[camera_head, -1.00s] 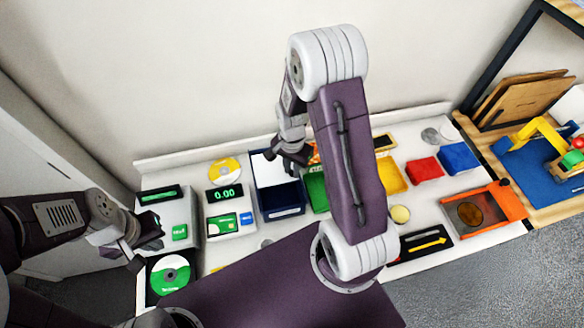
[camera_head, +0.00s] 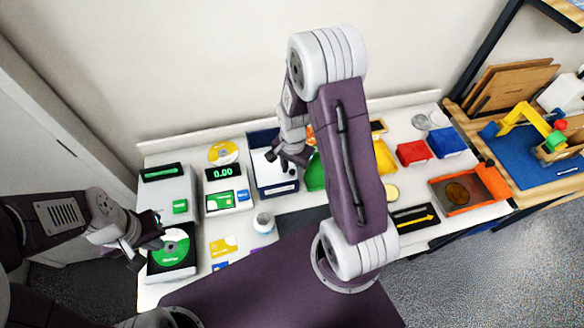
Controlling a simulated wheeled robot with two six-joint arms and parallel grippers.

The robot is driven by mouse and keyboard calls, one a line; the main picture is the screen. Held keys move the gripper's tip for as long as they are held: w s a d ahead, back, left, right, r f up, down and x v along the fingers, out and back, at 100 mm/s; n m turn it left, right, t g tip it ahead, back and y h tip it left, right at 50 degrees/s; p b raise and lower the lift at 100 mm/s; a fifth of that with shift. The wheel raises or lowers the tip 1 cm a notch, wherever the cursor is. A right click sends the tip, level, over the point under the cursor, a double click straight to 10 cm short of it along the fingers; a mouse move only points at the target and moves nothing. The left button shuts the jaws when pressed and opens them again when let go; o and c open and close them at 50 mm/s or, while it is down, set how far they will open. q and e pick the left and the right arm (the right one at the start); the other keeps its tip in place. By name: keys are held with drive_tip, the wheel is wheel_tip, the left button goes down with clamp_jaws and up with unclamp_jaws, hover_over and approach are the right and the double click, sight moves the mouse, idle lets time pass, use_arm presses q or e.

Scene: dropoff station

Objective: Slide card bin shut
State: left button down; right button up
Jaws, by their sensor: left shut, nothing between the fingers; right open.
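The card bin (camera_head: 262,136) is a dark blue box with a white panel (camera_head: 270,177), standing at the back of the table left of centre. The white panel covers the middle and front of the bin; a dark blue strip shows behind it. My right gripper (camera_head: 279,163) is open, its fingers pointing down at the panel; I cannot tell if they touch it. My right arm hides the bin's right side in part. My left gripper (camera_head: 148,250) is shut and empty, at the left beside the black disc tray (camera_head: 188,268).
A grey card reader (camera_head: 228,201) and a grey box (camera_head: 168,197) stand left of the bin. A white cup (camera_head: 263,221) is in front of it. Green, yellow, red (camera_head: 413,153) and blue pieces lie to its right. A wooden rack (camera_head: 510,85) stands far right.

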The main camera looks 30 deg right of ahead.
drive_tip(key=shift+d, duration=0.1)
drive_tip(key=shift+w+r, duration=0.1)
drive_tip(key=shift+r, duration=0.1)
wheel_tip(320, 180, up, 9)
drive_tip(key=shift+f, duration=0.15)
idle(0.4)
